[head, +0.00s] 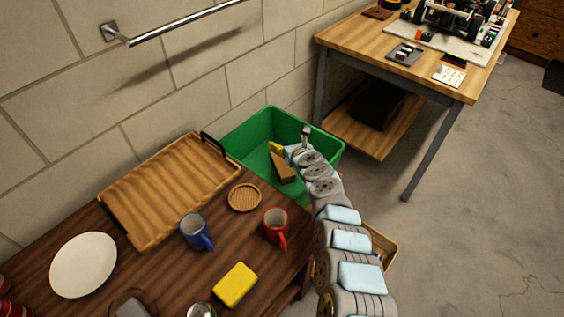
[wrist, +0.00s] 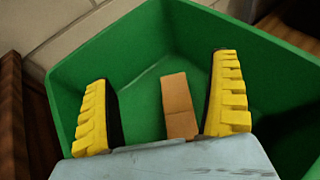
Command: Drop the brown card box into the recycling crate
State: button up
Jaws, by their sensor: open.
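The green recycling crate (head: 255,135) stands on the far side of the dark wooden table in the head view, and its walls fill much of the wrist view (wrist: 140,60). The brown card box (head: 283,168) shows within the crate's outline. In the wrist view the box (wrist: 179,104) lies between and beyond my yellow fingers, with a gap on each side. I cannot tell if it rests on the crate floor. My gripper (head: 280,150) is over the crate, open, its fingers (wrist: 163,75) spread wide and not touching the box. The box's near end is hidden by my gripper's body.
A wooden tray (head: 165,190), coaster (head: 244,197), blue mug (head: 194,231), red mug (head: 275,226), yellow sponge (head: 235,285) and white plate (head: 83,264) are on the table. A workbench (head: 385,45) stands beyond the crate.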

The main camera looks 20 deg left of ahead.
jog(key=shift+s+d+r, duration=0.3)
jog(key=shift+s+d, duration=0.1)
jog(key=shift+s, duration=0.05)
dwell(0.5)
